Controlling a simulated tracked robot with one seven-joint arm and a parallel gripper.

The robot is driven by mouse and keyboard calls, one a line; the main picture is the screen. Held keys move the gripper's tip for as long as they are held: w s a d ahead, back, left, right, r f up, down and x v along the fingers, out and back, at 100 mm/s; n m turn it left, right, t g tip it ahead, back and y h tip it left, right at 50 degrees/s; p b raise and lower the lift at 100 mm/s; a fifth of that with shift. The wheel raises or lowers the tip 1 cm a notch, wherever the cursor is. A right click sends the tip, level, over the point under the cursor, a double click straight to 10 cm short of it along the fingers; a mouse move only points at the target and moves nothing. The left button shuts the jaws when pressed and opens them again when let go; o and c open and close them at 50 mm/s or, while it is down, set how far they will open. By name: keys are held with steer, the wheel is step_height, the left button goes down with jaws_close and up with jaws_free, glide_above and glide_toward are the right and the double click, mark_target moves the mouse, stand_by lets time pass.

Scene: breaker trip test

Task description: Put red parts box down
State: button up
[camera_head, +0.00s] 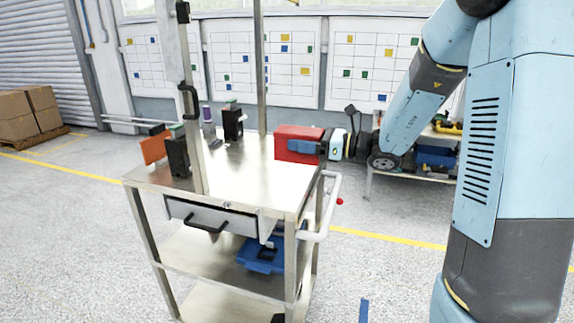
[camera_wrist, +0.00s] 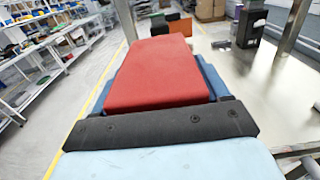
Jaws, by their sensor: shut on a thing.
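The red parts box (camera_head: 298,140) is at the right end of the metal cart's top (camera_head: 240,172). It also shows in the wrist view (camera_wrist: 160,75), large in the middle and beyond the dark edge of my gripper. My gripper (camera_head: 322,148) reaches in from the right and is shut on the box, with blue finger parts along its side. In the wrist view the box extends over the cart's edge toward the floor on the left. I cannot tell whether its underside touches the cart top.
A dark device (camera_head: 176,152), an orange panel (camera_head: 154,147) and another dark device (camera_head: 232,123) stand on the cart's left and back. Upright posts (camera_head: 193,100) rise from the cart. A white handle (camera_head: 330,205) is at its right end. The middle of the top is clear.

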steer(key=w+a, duration=0.1)
steer(key=w+a+f, duration=0.1)
steer(key=w, duration=0.1)
steer(key=shift+a+f, duration=0.15)
steer(key=shift+f, duration=0.15)
steer(key=w+f, duration=0.1)
steer(key=w+a+f, duration=0.1)
steer(key=f, duration=0.1)
steer(key=w+a+f, duration=0.1)
steer(key=f, duration=0.1)
steer(key=shift+w+a+f, duration=0.15)
steer(key=shift+a, duration=0.05)
steer(key=shift+w+a+f, duration=0.15)
steer(key=shift+f, duration=1.6)
steer(key=o, duration=1.3)
